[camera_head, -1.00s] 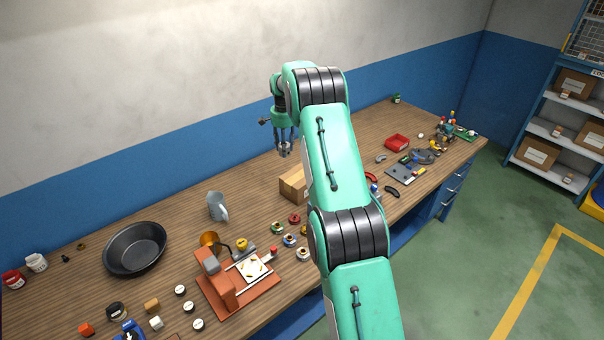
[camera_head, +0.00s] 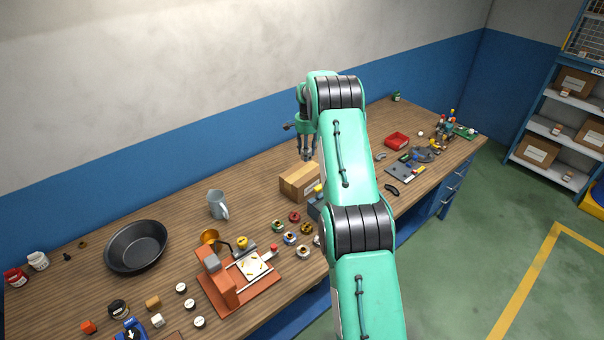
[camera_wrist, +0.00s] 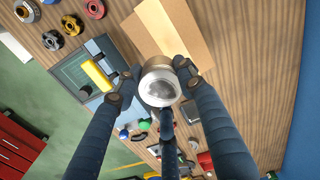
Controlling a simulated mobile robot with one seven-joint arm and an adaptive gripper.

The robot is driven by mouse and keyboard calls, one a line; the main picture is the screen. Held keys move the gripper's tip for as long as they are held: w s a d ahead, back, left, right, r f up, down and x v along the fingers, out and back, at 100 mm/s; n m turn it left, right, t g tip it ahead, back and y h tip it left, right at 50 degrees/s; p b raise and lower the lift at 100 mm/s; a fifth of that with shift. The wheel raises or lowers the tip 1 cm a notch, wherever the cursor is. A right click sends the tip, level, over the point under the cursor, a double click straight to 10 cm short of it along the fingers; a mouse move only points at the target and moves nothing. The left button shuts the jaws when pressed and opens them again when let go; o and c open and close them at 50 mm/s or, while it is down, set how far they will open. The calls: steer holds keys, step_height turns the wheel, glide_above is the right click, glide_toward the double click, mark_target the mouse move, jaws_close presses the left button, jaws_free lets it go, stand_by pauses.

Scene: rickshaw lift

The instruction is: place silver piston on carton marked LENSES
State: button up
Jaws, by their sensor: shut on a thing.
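My gripper (camera_head: 308,153) is shut on the silver piston (camera_wrist: 160,86), a short round metal piece between its fingertips in the wrist view. In the head view the piston is too small to make out clearly. A brown cardboard carton (camera_head: 297,183) stands on the bench, partly hidden on its right by my arm. My gripper is held in the air above or just behind this carton; the exact gap cannot be told. In the wrist view the carton (camera_wrist: 172,30) lies beyond the piston. Its label is too small to read.
Next to the carton is a grey device with a yellow part (camera_wrist: 97,75). Several coloured ring parts (camera_head: 291,238), a metal jug (camera_head: 216,205) and a black pan (camera_head: 136,246) stand on the bench. More cartons (camera_head: 536,150) sit on the shelf at right.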

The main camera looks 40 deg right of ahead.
glide_above(306, 175)
steer(key=shift+f, duration=3.1)
steer(key=shift+f+p, duration=0.35)
steer(key=shift+f, duration=1.55)
steer(key=shift+f, duration=0.15)
steer(key=o, duration=1.2)
